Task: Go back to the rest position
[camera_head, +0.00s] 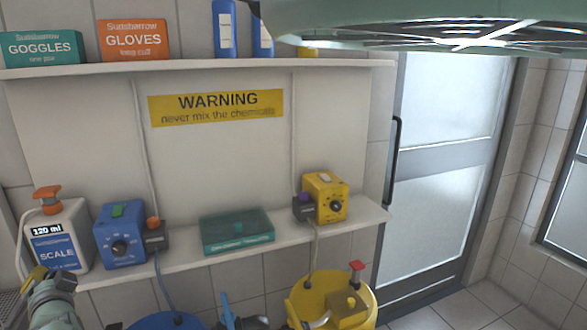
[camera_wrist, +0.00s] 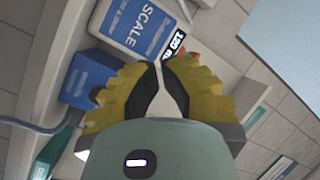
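My gripper (camera_wrist: 158,66) shows in the wrist view with two yellow ribbed fingers and dark inner faces. A narrow light strip shows between them; whether the tips meet is unclear. Beyond the fingers are the white bottle labelled SCALE (camera_wrist: 140,22) and a blue pump box (camera_wrist: 88,78). In the head view my gripper (camera_head: 38,273) is at the lower left, partly cut off, in front of and below the same white bottle (camera_head: 62,238) with its orange top. I see no object clearly held.
The lower shelf (camera_head: 180,262) also bears the blue pump (camera_head: 122,236), a teal box (camera_head: 237,232) and a yellow pump (camera_head: 325,197). Below stand a yellow container (camera_head: 296,312) and a blue one (camera_head: 165,322). A door (camera_head: 440,155) is at the right, with clear floor before it.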

